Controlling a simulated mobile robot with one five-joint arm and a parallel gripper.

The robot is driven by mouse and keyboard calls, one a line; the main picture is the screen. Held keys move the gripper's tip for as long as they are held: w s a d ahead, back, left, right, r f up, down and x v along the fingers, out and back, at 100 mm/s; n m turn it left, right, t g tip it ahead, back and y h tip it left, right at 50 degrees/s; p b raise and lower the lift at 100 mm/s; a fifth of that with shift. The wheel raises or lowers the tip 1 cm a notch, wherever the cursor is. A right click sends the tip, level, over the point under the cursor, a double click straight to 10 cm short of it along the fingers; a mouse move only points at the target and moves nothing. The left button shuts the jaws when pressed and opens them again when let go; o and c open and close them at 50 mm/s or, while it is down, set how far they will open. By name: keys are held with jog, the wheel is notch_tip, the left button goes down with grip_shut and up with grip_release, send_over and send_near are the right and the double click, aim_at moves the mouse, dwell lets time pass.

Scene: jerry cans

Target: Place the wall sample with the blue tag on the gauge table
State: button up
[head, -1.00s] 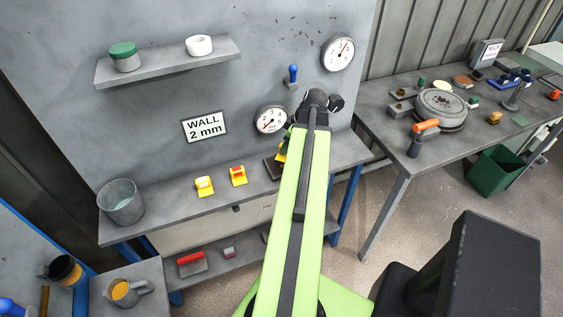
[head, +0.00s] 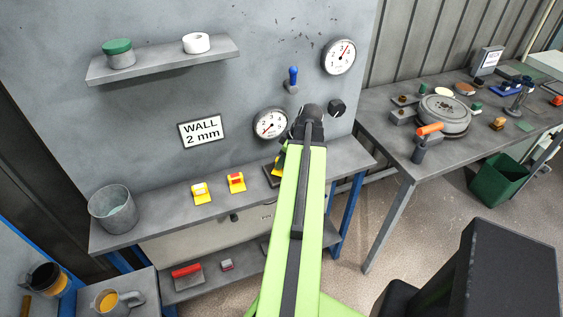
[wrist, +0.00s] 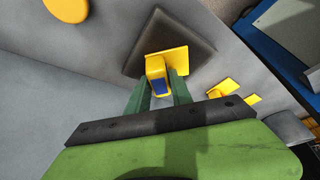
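The yellow wall sample with the blue tag (wrist: 157,74) is between the two green fingertips of my gripper (wrist: 160,88) in the wrist view. The fingers look shut on its upright part. Its flat yellow plate is over the dark square gauge table (wrist: 143,58); I cannot tell whether it touches. In the head view the sample (head: 278,170) shows only as a yellow edge left of my arm, at the gauge table (head: 269,176) on the bench. My arm hides the gripper there.
Gauges, a blue-handled lever (head: 293,77) and a black knob (head: 337,107) are on the wall behind.

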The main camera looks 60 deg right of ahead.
jog(key=o, duration=0.3)
jog(key=shift+r, duration=0.1)
jog(key=p+v, duration=1.1)
jog(key=v, duration=0.1)
jog(key=shift+r, duration=0.15)
